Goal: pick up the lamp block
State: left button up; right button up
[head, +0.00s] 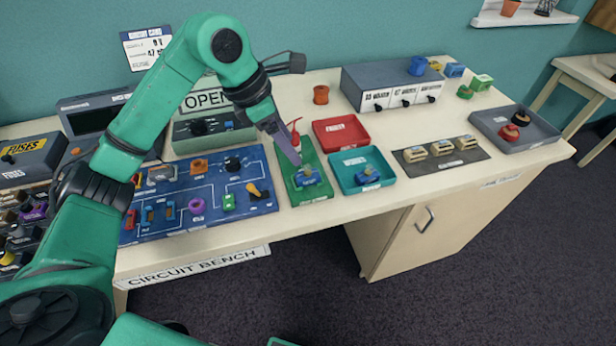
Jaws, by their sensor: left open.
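A small blue block (309,180) with a pale top sits in the green tray (322,192) near the table's middle. It looks like a lamp block, but its details are too small to be sure. A similar blue block (369,177) lies in the teal tray (386,172) just to the right. My left gripper (297,161) reaches down over the green tray, open, with its fingertips just above and behind the first block. I cannot tell whether they touch it. The gripper partly hides the tray's back left. My right gripper is not in view.
A blue circuit board (185,222) with several parts lies left of the green tray. A red tray (341,132) stands behind the teal one. A thin red upright object (295,132) stands close by the gripper. A dark mat (462,163) with pale blocks lies to the right.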

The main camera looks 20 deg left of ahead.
aim_at(306, 172)
pick_arm(q)
jog(key=p+x, duration=0.2)
jog(key=x, duration=0.7)
jog(key=shift+f+p, duration=0.15)
jog(key=shift+p, duration=0.2)
jog(key=shift+d+f, duration=0.1)
jog(key=shift+f, duration=0.35)
grip_shut()
